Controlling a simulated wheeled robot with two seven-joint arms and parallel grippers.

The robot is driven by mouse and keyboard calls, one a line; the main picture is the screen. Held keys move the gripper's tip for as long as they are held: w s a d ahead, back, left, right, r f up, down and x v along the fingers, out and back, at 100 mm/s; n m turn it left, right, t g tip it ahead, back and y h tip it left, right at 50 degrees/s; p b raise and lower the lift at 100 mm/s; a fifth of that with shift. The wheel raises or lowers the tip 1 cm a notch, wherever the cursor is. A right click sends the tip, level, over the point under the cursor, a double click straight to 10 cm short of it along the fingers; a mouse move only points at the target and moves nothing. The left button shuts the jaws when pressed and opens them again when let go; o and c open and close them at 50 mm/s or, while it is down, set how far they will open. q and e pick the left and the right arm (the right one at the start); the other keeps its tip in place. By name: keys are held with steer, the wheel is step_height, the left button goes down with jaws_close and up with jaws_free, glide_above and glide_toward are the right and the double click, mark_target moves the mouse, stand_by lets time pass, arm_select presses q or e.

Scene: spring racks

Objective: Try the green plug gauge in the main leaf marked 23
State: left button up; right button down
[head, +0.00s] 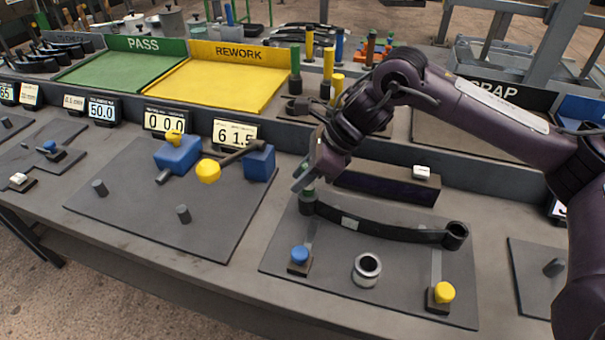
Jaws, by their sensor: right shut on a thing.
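The main leaf (385,231) is a dark, slightly bowed bar with an eye at each end, lying across the grey fixture plate. Its small white label (350,223) is too small to read. My right gripper (304,182) is over the leaf's left eye (307,205), shut on a green piece (307,194), which looks like the green plug gauge. Only a little green shows below the fingers; I cannot tell how far it is in the eye. The right eye (457,235) is open and empty. My left gripper is not in view.
A blue knob (300,254), a yellow knob (444,292) and a metal ring (367,269) stand on the fixture plate (400,300). A dark block (385,187) lies behind the leaf. Several coloured gauges, one green-topped (295,60), stand behind. Yellow REWORK tray (220,85) is left.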

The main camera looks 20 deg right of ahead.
stand_by(0.4)
steer(key=shift+r+p, duration=2)
steer(key=shift+r, duration=1.1)
steer(key=shift+r, duration=0.1)
steer(key=shift+r+p, duration=1.4)
steer(key=shift+r, duration=0.55)
steer(key=shift+f, duration=0.1)
